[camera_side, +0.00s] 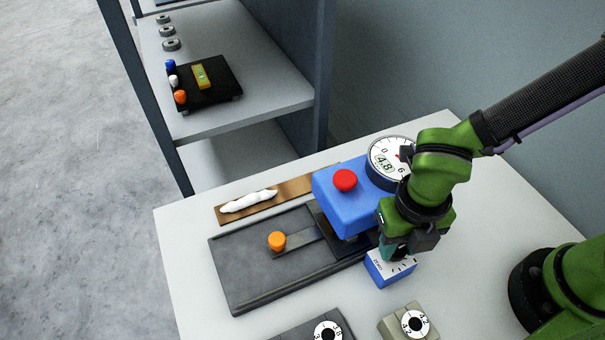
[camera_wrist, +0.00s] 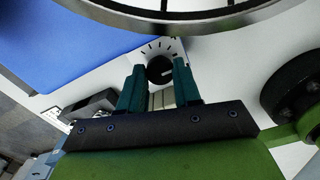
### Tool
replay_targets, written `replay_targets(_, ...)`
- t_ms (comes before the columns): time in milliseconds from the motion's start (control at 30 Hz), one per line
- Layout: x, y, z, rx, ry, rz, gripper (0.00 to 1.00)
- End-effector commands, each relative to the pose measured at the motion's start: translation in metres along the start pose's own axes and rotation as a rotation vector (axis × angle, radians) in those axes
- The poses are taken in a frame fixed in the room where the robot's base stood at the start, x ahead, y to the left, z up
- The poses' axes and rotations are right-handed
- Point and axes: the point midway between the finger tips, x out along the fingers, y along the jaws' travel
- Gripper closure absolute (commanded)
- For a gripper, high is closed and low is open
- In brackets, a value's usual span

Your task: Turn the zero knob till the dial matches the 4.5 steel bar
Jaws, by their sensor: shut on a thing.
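The blue gauge (camera_side: 338,205) has a red button (camera_side: 345,180) on top. Its round white dial (camera_side: 383,158) shows 4.8 in a window, and my arm partly covers it. The zero knob (camera_wrist: 160,70) is black with a pale line, on a white marked face, in the wrist view. It sits on a small blue box (camera_side: 378,272). My gripper (camera_wrist: 158,85) has its teal fingers on both sides of the knob, shut on it. A flat grey bar (camera_side: 303,240) with an orange knob (camera_side: 277,240) runs under the gauge; I read no 4.5 on it.
A dark grey plate (camera_side: 240,265) lies under the gauge. A brown board (camera_side: 293,187) with a white tuft (camera_side: 248,201) lies behind it. Two numbered round discs (camera_side: 328,331) (camera_side: 414,324) sit on blocks in front. A shelf (camera_side: 270,98) at the back holds a black tray (camera_side: 222,92).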

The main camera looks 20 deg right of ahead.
Motion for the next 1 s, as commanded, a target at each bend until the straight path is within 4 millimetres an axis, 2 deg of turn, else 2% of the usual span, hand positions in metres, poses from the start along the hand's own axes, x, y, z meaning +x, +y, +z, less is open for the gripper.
replay_targets(367, -0.0001, 0.0000, 0.0002, 0.138, -0.001, -0.001, 0.98)
replay_targets(1000, 0.0000, -0.0001, -0.0002, 0.724, -0.001, 0.000, 0.98)
